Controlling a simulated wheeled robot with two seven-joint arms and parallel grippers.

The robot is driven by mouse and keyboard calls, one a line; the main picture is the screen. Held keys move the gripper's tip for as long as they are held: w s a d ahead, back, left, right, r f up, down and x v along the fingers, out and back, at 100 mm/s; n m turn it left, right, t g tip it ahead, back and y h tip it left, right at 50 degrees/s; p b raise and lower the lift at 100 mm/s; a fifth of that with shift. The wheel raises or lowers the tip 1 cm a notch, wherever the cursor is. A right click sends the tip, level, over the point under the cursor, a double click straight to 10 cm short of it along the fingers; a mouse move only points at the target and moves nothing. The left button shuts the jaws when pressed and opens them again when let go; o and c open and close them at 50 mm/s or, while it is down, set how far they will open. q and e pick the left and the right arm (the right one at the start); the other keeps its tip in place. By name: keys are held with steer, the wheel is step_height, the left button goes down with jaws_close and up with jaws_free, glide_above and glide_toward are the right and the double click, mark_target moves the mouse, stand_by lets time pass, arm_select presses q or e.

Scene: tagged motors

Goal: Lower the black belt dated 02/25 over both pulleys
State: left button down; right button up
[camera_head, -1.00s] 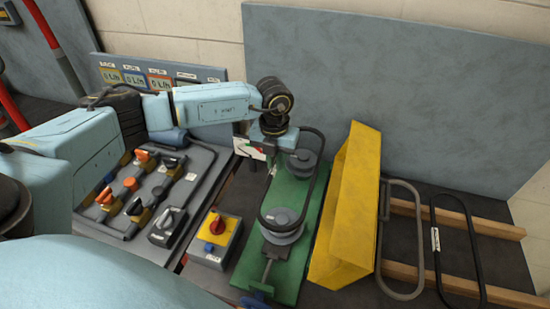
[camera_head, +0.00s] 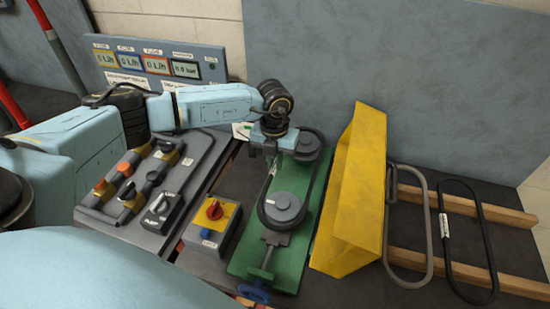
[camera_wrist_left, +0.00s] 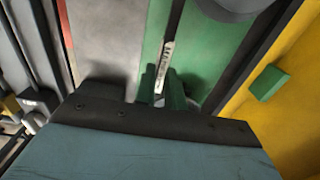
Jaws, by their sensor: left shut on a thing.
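My left gripper (camera_head: 271,163) reaches over the green base plate (camera_head: 243,262) from the far left. It is shut on the tagged left strand of a black belt (camera_head: 322,172). The white tag (camera_wrist_left: 166,55) shows between the green fingers (camera_wrist_left: 162,90) in the left wrist view; its date is too small to read. The belt loops around the near grey pulley (camera_head: 284,203) and the far grey pulley (camera_head: 306,143). I cannot tell whether it is fully down in both grooves. The gripper and wrist hide part of the left strand. My right gripper is not in view.
A yellow guard (camera_head: 346,200) stands close right of the plate. A grey belt (camera_head: 427,225) and another tagged black belt (camera_head: 488,245) lie on wooden rails (camera_head: 515,283). A red-knobbed switch box (camera_head: 212,230) is at left. A blue handwheel (camera_head: 253,292) is in front.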

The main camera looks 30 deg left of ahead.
arm_select(q)
steer(key=shift+f, duration=0.3)
steer(key=c, duration=1.4)
jaws_free()
steer(key=shift+r, duration=0.1)
step_height(320, 180, up, 13)
steer(key=shift+r, duration=0.1)
steer(key=shift+s, duration=0.1)
